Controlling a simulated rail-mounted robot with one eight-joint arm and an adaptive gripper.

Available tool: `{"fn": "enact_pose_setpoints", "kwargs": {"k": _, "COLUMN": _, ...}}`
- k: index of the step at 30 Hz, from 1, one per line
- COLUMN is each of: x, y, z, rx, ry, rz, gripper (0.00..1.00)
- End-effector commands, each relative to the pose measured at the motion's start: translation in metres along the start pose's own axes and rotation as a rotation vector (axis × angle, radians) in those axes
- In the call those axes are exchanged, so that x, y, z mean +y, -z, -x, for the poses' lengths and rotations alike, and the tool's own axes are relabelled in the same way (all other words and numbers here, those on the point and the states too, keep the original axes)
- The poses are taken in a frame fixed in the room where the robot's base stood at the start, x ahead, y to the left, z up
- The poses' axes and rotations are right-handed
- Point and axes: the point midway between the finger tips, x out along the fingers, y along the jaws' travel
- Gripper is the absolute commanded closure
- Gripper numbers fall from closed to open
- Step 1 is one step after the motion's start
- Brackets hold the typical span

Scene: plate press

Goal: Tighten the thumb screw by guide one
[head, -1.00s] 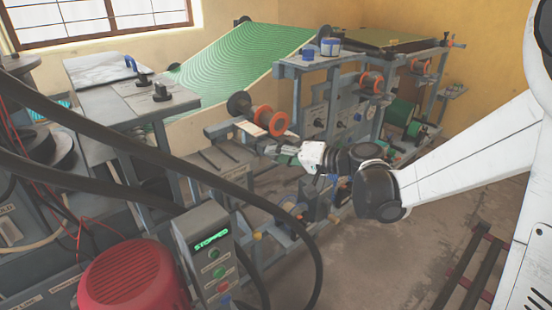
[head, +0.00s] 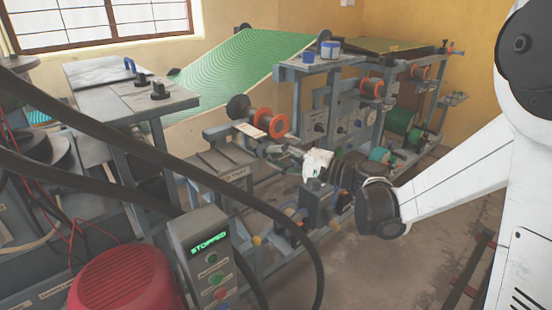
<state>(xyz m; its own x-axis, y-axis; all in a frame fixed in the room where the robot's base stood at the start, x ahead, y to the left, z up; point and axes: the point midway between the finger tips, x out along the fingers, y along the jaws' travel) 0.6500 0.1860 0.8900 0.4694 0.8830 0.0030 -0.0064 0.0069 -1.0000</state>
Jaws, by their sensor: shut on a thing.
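My gripper (head: 287,152) reaches in from the right, with its white body pointing left at the front of the press frame. It is just right of and below an orange-rimmed spool (head: 271,123). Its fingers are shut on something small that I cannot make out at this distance. I cannot pick out the thumb screw or the label of guide one; the gripper and nearby parts crowd that spot.
A grey control box (head: 208,255) reading STOPPED and a red motor cover (head: 125,275) stand in front. Black cables (head: 150,155) cross the view. A grey block (head: 318,205) sits below my gripper.

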Motion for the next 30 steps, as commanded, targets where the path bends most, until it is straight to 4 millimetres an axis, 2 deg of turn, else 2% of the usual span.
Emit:
{"fn": "enact_pose_setpoints", "kwargs": {"k": 12, "x": 0.001, "y": -0.001, "z": 0.001, "rx": -0.001, "ry": 0.001, "rz": -0.005, "gripper": 1.00}}
{"fn": "enact_pose_setpoints", "kwargs": {"k": 13, "x": 0.001, "y": -0.001, "z": 0.001, "rx": -0.001, "ry": 0.001, "rz": -0.005, "gripper": 0.80}}
{"fn": "enact_pose_setpoints", "kwargs": {"k": 15, "x": 0.001, "y": -0.001, "z": 0.001, "rx": -0.001, "ry": 0.001, "rz": -0.005, "gripper": 0.72}}
{"fn": "enact_pose_setpoints", "kwargs": {"k": 25, "x": 0.000, "y": 0.000, "z": 0.004, "rx": 0.000, "ry": 0.002, "rz": -0.005, "gripper": 0.72}}
{"fn": "enact_pose_setpoints", "kwargs": {"k": 30, "x": 0.000, "y": 0.000, "z": 0.026, "rx": 0.003, "ry": 0.002, "rz": -0.005, "gripper": 0.72}}
